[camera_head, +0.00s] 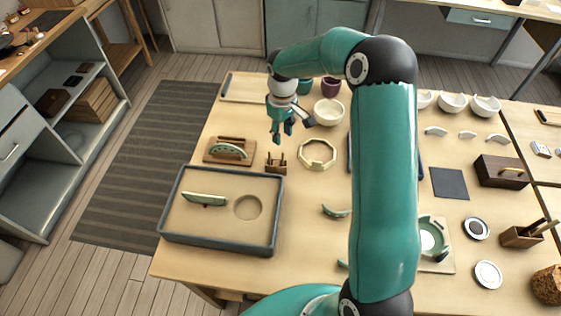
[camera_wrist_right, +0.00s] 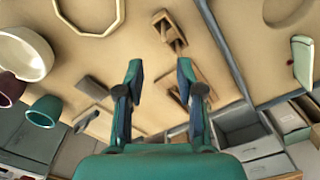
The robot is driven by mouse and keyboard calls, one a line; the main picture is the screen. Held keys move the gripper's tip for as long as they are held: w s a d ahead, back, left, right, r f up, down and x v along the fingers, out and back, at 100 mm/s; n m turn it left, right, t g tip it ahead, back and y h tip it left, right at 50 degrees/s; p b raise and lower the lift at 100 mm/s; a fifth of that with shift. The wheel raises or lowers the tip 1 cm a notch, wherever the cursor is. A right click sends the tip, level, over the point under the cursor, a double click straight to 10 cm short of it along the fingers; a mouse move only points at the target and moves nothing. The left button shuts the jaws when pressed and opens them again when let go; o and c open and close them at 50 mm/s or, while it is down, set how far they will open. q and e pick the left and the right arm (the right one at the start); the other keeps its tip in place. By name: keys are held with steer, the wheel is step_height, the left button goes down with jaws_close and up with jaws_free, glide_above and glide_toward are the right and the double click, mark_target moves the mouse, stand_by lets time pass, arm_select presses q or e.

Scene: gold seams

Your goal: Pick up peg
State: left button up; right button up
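A small wooden holder (camera_head: 276,169) with short upright wooden pegs stands on the table behind the sand tray. It also shows in the right wrist view (camera_wrist_right: 168,30), beyond the fingertips. The pegs are too small to tell apart clearly. My right gripper (camera_head: 282,138) is above the table just behind the holder, pointing down. In the wrist view its two fingers (camera_wrist_right: 160,70) are apart with nothing between them. It is not touching the holder. My left gripper is out of view.
A wooden stand (camera_head: 229,150) with a green shard is left of the holder; an octagonal frame (camera_head: 317,155) is right. The grey-rimmed sand tray (camera_head: 163,230) is in front, holding another shard (camera_head: 204,199). A cream bowl (camera_head: 329,111) stands behind. My right arm hides the middle table.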

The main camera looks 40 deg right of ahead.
mark_target(283, 155)
steer(key=f+b, duration=0.1)
steer(key=f, duration=0.2)
steer(key=f+b, duration=0.2)
steer(key=f, duration=0.1)
steer(key=s+f+b, duration=0.1)
steer(key=f+b, duration=0.1)
steer(key=f, duration=0.1)
steer(key=shift+a+f, duration=0.15)
steer(key=shift+a, duration=0.1)
steer(key=shift+c, duration=0.5)
jaws_close()
